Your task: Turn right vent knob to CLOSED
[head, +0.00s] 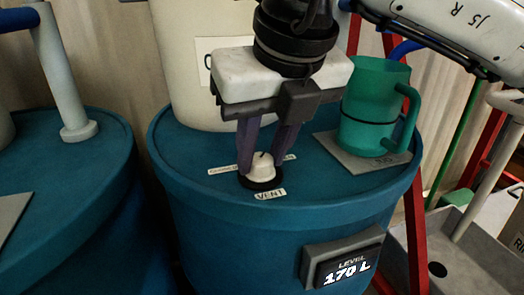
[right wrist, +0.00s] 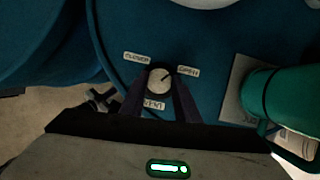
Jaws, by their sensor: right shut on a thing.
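The right vent knob (head: 262,164) is a white cap on a black base, on top of the blue tank (head: 215,160). It also shows in the right wrist view (right wrist: 159,80), where its dark pointer line slants up and right, toward the OPEN label (right wrist: 188,70). The CLOSED label (right wrist: 138,58) is to the knob's upper left, and the VENT label (head: 270,194) is in front of it. My right gripper (head: 264,158) points down with its purple fingers on both sides of the knob, shut on it. My left gripper is not in view.
A green jug (head: 372,105) stands on a grey pad right of the knob. A pale cylinder (head: 195,60) rises behind the knob. A level display (head: 345,268) reads 170 L on the tank's front. Another blue tank (head: 75,170) with a pipe is at left. A red ladder frame (head: 415,225) stands at right.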

